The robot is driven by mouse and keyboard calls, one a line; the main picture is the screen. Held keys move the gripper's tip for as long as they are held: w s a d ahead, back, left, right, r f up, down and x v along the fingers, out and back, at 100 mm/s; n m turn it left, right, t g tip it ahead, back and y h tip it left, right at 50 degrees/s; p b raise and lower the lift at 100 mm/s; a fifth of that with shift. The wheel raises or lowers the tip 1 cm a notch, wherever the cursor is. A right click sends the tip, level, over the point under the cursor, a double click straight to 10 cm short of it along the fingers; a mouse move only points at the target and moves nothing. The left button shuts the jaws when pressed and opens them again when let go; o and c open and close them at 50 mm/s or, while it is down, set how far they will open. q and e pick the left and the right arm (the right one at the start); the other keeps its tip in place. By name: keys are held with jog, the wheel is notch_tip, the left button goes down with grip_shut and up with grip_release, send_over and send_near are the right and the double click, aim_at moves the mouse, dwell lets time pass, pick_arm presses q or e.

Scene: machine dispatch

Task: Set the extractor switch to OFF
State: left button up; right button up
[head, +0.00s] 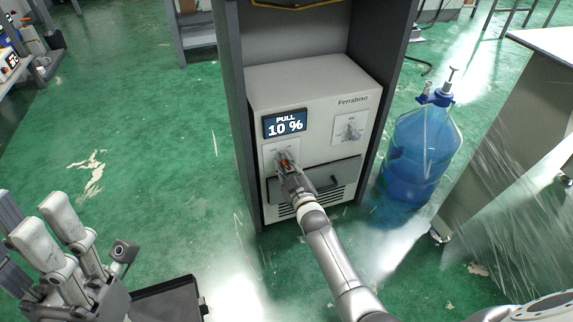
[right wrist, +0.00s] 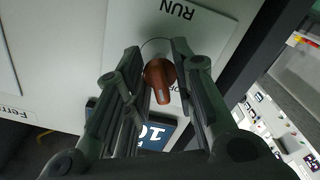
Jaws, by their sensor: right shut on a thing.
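The extractor is a white box (head: 318,90) marked Ferrabiso, inside a dark grey cabinet frame. Its display (head: 285,123) reads PULL 10 %. The switch is an orange-brown knob (right wrist: 160,80) on a pale plate in the right wrist view; the word RUN (right wrist: 175,9) shows beside it. My right gripper (head: 286,164) is at this plate, below the display, with its fingers on both sides of the knob and shut on it. The fingers hide much of the plate in the head view, and I see no OFF mark. My left gripper (head: 45,215) is open and empty at the lower left, far from the extractor.
A blue water bottle (head: 422,150) stands right of the cabinet. A table (head: 545,45) is at far right. The green floor at left is clear.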

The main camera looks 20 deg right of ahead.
jog(key=shift+f+n, duration=0.1)
jog(key=shift+n, duration=0.6)
jog(key=o, duration=0.7)
jog(key=s, duration=1.2)
jog(key=shift+d, duration=0.2)
